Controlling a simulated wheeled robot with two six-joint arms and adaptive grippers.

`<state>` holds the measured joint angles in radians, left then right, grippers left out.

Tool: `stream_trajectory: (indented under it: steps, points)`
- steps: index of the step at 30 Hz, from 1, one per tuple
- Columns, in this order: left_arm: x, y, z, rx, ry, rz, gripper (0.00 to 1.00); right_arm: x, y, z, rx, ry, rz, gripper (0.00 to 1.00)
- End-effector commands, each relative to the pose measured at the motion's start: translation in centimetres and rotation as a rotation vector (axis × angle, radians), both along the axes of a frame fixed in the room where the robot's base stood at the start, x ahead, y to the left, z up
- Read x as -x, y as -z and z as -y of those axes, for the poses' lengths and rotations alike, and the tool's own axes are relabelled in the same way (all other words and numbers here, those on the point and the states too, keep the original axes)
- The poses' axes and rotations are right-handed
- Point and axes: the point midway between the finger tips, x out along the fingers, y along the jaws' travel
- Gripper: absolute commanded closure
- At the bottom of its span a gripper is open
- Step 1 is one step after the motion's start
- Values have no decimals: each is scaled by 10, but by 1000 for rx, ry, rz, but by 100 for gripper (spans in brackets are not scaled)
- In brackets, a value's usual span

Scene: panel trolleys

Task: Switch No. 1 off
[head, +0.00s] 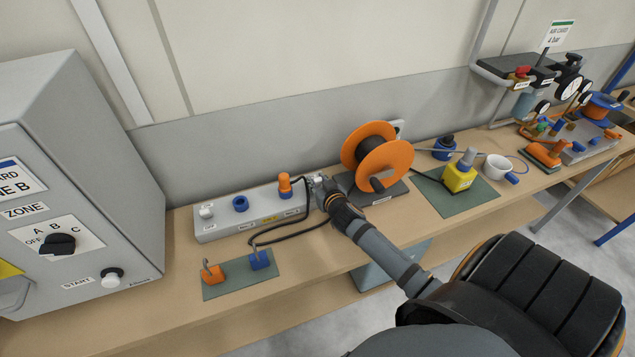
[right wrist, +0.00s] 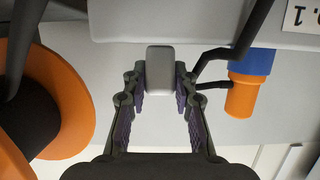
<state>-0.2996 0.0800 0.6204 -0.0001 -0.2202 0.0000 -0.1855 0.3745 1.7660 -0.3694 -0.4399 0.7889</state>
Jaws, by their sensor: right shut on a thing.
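A long light-grey socket strip (head: 262,213) lies on the bench. A small light-grey switch block stands at its right end, mostly hidden by my gripper in the head view; it shows in the right wrist view (right wrist: 160,72). My right gripper (head: 322,188) is shut on this block, one finger on each side, also seen in the right wrist view (right wrist: 160,80). Beside it an orange plug (head: 285,185) sits in a blue socket. A label ending in "1" (right wrist: 300,15) is near that plug. How the switch is set cannot be told. My left gripper is not in view.
A white switch (head: 206,212) and an empty blue socket (head: 240,204) are at the strip's left. An orange cable reel (head: 377,157) stands close right of my gripper. Black cable loops before the strip. Orange (head: 213,274) and blue (head: 261,260) padlocks lie on a green mat in front.

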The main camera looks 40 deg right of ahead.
Motion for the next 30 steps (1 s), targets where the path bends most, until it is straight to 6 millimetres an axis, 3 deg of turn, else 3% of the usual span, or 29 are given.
stream_trajectory:
  steps: [4, 5, 10, 20, 23, 30]
  points:
    - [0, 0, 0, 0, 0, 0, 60, 0, 0, 0, 0, 0, 0, 100]
    - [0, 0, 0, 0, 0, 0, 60, 0, 0, 0, 0, 0, 0, 72]
    - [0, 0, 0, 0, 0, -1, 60, 0, 0, 0, 0, 0, -1, 49]
    - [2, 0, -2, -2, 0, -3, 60, 3, -1, -1, 1, 0, -1, 49]
    - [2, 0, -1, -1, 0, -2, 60, 15, -4, -4, 2, -2, -3, 49]
    - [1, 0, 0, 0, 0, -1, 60, 69, -22, -17, 4, -4, -5, 49]
